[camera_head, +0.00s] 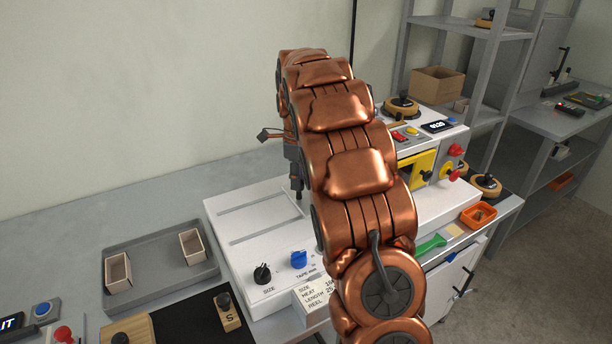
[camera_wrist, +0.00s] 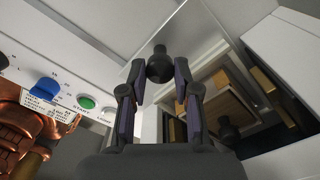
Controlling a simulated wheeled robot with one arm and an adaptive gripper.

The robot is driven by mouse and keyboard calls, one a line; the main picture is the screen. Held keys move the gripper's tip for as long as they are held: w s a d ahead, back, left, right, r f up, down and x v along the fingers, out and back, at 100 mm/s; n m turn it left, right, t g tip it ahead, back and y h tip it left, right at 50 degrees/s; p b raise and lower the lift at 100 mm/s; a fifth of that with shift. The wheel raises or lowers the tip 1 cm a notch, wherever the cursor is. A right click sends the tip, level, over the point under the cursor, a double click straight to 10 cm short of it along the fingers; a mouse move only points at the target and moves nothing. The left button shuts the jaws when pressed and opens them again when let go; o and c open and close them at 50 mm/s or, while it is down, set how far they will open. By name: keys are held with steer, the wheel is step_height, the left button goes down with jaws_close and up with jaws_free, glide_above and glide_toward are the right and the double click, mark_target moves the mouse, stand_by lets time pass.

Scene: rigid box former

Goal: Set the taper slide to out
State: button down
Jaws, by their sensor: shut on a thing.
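My gripper (camera_wrist: 159,76) has its two dark fingers closed on a round dark knob (camera_wrist: 158,60) in the wrist view. I take this knob for the handle of the taper slide; no label on it can be read. In the head view my gripper (camera_head: 298,183) points down over the white machine (camera_head: 235,228), near its long slots, and is partly hidden by my copper arm. The knob cannot be made out there. The slide's end marks do not show, so I cannot tell its position.
The machine's front has a black size knob (camera_head: 262,273) and a blue tape knob (camera_head: 299,259). A green start button (camera_wrist: 86,102) shows in the wrist view. A grey tray (camera_head: 150,254) with two small boxes lies left. An orange bin (camera_head: 478,216) stands right.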

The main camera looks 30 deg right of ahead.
steer(key=a, duration=0.5)
steer(key=w+a, duration=0.1)
steer(key=a, duration=1.1)
steer(key=shift+w+a, duration=0.2)
steer(key=shift+a, duration=0.05)
steer(key=c, duration=0.8)
jaws_free()
steer(key=shift+c, duration=0.2)
step_height(320, 180, up, 12)
